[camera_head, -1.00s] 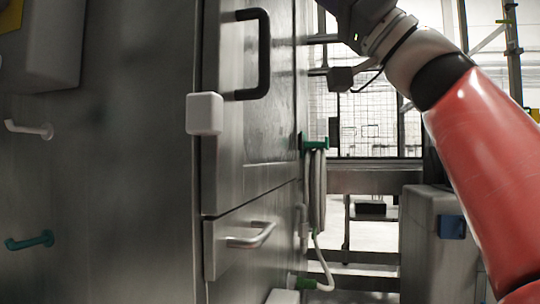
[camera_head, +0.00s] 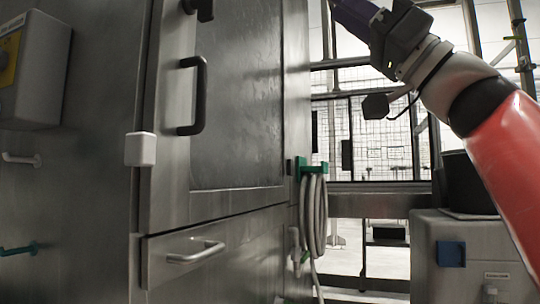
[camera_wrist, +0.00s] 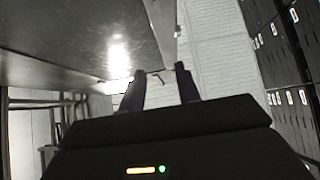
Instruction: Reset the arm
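My arm, with a red link and dark wrist parts, rises at the right of the head view and reaches up to the top edge. Its fingertips are outside that view. In the wrist view my gripper (camera_wrist: 160,80) shows two dark fingers spread apart with nothing between them, so it is open and empty. The steel washer cabinet (camera_head: 240,110) stands left of the arm in the head view, with a gap between them. Its door has a black handle (camera_head: 199,97), and the lower panel has a metal handle (camera_head: 195,252).
A coiled hose (camera_head: 313,215) hangs from a green bracket at the cabinet's right edge. A grey box (camera_head: 440,250) stands low at the right. A control box (camera_head: 35,70) is at the left. Dark lockers (camera_wrist: 285,60) show at right in the wrist view.

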